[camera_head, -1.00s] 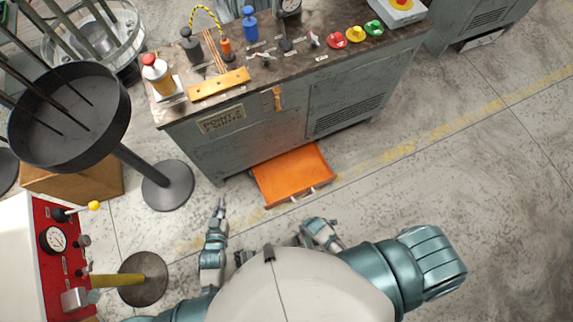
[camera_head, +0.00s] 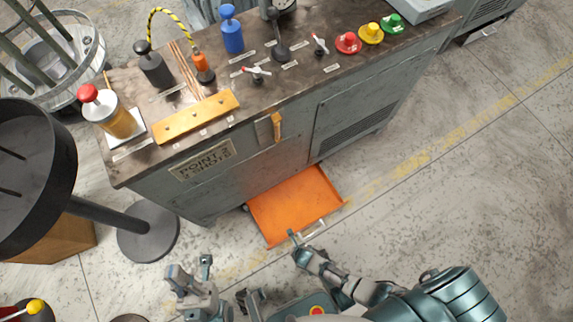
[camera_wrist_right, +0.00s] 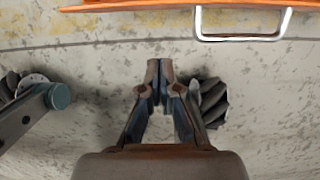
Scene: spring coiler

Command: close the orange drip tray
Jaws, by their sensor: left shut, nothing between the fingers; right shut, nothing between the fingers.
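The orange drip tray (camera_head: 292,203) sticks out from the bottom of the grey cabinet, pulled open above the floor. Its metal handle (camera_head: 314,230) is on the front edge, and it also shows at the top of the right wrist view (camera_wrist_right: 238,38). My right gripper (camera_head: 292,235) is shut and empty, close to the tray's front edge, left of the handle. In the right wrist view its fingertips (camera_wrist_right: 159,65) are together, with a gap of floor between them and the tray edge. My left gripper (camera_head: 205,263) is shut and empty over the floor, left of the tray.
The grey cabinet (camera_head: 215,195) carries levers, knobs and bottles on its top. The floor right of the tray is clear.

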